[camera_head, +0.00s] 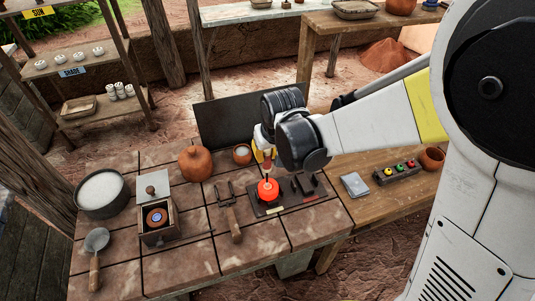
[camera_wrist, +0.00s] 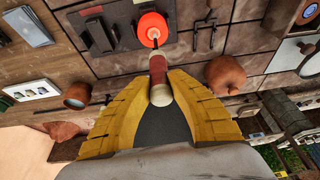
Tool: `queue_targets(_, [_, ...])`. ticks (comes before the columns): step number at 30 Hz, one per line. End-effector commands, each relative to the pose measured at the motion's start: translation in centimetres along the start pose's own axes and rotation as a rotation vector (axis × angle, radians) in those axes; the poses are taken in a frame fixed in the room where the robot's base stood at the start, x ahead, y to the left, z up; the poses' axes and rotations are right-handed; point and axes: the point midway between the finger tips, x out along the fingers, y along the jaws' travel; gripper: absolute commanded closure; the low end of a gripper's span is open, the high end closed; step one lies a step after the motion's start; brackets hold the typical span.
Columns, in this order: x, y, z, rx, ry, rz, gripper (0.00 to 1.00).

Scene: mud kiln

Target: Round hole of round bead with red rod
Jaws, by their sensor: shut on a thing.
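My gripper (camera_head: 264,152) is shut on the red rod (camera_head: 267,160), a tool with a pale end and a red-brown band. It also shows in the wrist view (camera_wrist: 158,66), between the yellow fingers of my gripper (camera_wrist: 160,80). Its thin dark tip points at the round bead (camera_head: 268,189), which is glowing orange-red. The bead sits on a dark plate (camera_head: 257,208) on the tiled bench.
A pronged tool (camera_head: 229,212) lies left of the plate. A clay jar (camera_head: 195,164) and a small bowl (camera_head: 242,154) stand behind. A wooden box (camera_head: 157,221) is farther left. A dark upright panel (camera_head: 222,121) stands behind.

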Motion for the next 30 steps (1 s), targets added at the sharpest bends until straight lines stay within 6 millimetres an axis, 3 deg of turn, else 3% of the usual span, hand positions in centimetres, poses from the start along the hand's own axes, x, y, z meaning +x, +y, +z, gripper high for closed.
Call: queue_targets(30, [-0.24,0.19,0.70,0.001,0.000,0.000,1.00])
